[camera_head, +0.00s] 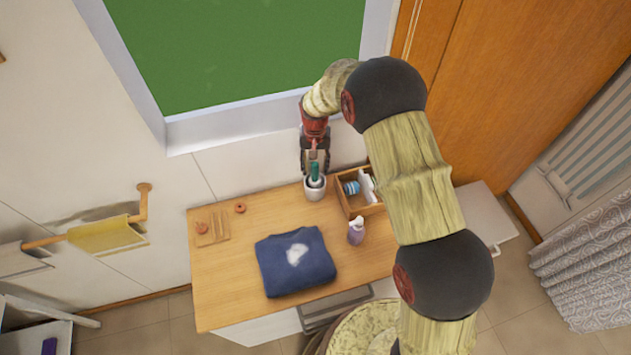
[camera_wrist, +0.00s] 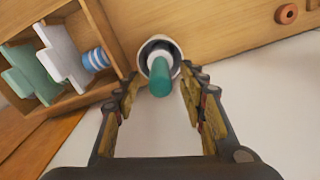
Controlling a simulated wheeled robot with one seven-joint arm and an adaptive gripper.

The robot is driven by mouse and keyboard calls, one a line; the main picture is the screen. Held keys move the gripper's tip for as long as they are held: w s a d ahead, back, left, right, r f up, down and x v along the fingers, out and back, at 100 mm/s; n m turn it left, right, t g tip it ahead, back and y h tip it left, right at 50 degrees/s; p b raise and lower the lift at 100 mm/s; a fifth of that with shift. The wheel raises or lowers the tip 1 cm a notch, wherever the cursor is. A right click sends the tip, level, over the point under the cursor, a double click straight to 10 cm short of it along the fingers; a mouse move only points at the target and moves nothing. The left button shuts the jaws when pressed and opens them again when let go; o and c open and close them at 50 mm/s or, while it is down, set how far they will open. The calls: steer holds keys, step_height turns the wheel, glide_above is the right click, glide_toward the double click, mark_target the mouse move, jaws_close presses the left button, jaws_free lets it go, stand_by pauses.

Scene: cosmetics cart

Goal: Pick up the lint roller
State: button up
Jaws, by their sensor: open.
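The lint roller stands in a white cup (camera_head: 315,192) at the back of the wooden table; its green handle (camera_head: 314,171) points up. In the wrist view the green handle (camera_wrist: 160,78) points toward the camera, with the round white cup (camera_wrist: 171,45) behind it. My gripper (camera_head: 315,158) is above the cup. In the wrist view my gripper (camera_wrist: 160,80) is open, with one finger on each side of the handle and gaps showing. The lower part of the roller is hidden inside the cup.
A wooden box (camera_head: 345,207) with several items stands right of the cup. A purple spray bottle (camera_head: 356,232), a folded blue cloth (camera_head: 295,265) and small wooden pieces (camera_head: 212,228) lie on the table (camera_head: 215,290). The wall and window are close behind.

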mark_target(315, 175)
steer(key=f, duration=0.4)
steer(key=shift+s+a+f+p, duration=0.1)
steer(key=shift+s+f+p, duration=0.1)
steer(key=shift+f+p, duration=0.1)
steer(key=shift+c, duration=0.6)
jaws_close()
